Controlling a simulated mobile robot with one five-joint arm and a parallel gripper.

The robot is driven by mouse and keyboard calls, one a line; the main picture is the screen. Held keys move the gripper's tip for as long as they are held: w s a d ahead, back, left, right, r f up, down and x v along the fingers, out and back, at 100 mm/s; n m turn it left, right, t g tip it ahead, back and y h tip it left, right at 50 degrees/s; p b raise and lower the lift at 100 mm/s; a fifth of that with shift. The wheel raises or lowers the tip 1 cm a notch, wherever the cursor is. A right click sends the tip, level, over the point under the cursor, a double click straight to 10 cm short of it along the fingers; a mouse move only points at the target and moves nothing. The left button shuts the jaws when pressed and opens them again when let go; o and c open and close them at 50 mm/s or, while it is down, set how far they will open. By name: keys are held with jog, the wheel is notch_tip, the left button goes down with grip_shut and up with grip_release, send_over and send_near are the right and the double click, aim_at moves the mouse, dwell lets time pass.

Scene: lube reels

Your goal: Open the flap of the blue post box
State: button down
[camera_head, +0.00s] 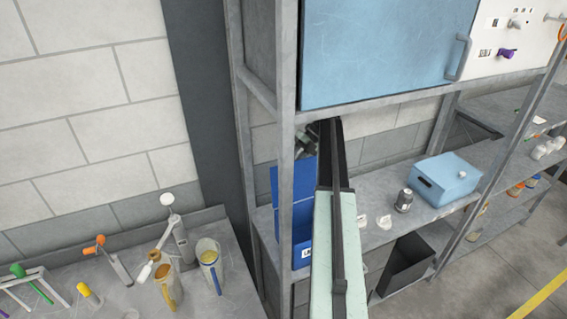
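A dark blue box (303,235) with a partly hidden white label stands on the shelf behind the grey front post. A flat blue panel (291,184) rises upright at its back; I cannot tell for certain if this is its flap. The post and my arm cover much of the box. My arm reaches in from the bottom, over the right side of the box. My gripper (307,138) is at the arm's far end, above and behind the blue panel, under the upper cabinet. It is small, dark and partly hidden, so its fingers cannot be made out.
A light blue cabinet (385,50) hangs just above my arm. A pale blue box (447,180) and a grey can (404,201) stand on the shelf to the right. A dark bin (405,267) is lower. Jugs (210,265) and tools crowd the left bench.

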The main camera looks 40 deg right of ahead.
jog(key=shift+w+f, duration=0.1)
jog(key=shift+w, duration=0.05)
jog(key=c, duration=1.1)
grip_release()
jog(key=shift+w+d, duration=0.1)
jog(key=shift+c, duration=0.2)
